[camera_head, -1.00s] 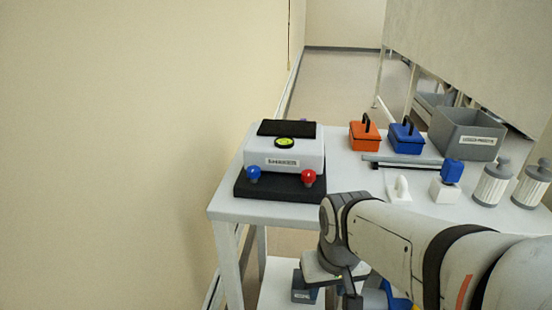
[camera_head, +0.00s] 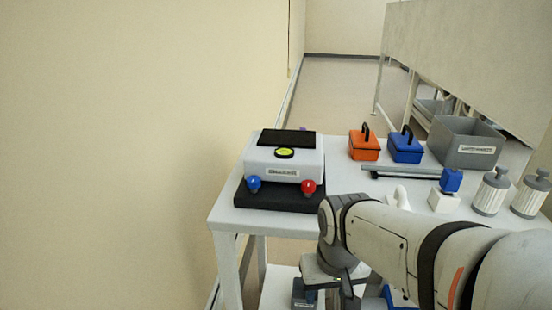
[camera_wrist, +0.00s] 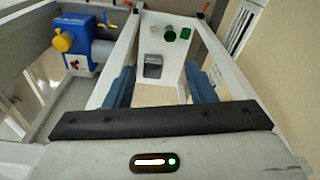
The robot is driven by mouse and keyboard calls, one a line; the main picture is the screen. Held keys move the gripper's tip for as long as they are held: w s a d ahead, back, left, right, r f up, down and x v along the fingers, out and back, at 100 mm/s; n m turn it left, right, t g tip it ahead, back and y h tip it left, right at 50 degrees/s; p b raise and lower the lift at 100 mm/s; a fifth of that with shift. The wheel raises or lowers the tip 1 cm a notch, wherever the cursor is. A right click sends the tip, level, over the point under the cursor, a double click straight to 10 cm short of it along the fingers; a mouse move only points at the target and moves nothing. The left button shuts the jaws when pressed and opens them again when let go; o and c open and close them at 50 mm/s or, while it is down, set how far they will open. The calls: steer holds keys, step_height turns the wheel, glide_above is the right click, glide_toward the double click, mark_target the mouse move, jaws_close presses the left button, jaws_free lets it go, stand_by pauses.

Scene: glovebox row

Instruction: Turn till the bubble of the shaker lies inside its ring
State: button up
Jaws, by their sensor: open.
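The shaker (camera_head: 300,162) is a white box with a black top plate, standing on a black base (camera_head: 270,199) at the left of the white table. Its round yellow-green bubble level (camera_head: 284,153) sits on top in a dark rim; the bubble's place against its ring is too small to tell. A blue knob (camera_head: 253,184) and a red knob (camera_head: 308,187) are at its front. My gripper (camera_head: 345,290) is below the tabletop, in front of the table and apart from the shaker. In the wrist view my gripper (camera_wrist: 160,88) has its blue fingers wide apart, nothing between them.
Orange (camera_head: 364,146) and blue (camera_head: 405,147) handled boxes, a grey bin (camera_head: 466,143) and ribbed canisters (camera_head: 490,194) stand to the shaker's right. A wall (camera_head: 110,150) is close on the left. A blue device with a yellow knob (camera_wrist: 63,41) shows in the wrist view.

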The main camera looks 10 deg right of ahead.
steer(key=w+r+m+p, duration=0.3)
steer(key=w+r+p, duration=0.65)
steer(key=r, duration=0.35)
steer(key=m+g+p, duration=0.1)
steer(key=m+p, duration=0.1)
steer(key=p, duration=0.8)
glide_toward(309, 182)
steer(key=shift+s+f, duration=0.45)
steer(key=shift+w+r+m+p, duration=0.1)
steer(key=shift+w+m+p, duration=0.3)
steer(key=shift+w, duration=0.1)
step_height(309, 182, down, 8)
steer(key=shift+r, duration=0.1)
steer(key=shift+c, duration=0.2)
steer(key=c, duration=0.9)
steer(key=shift+c, duration=0.2)
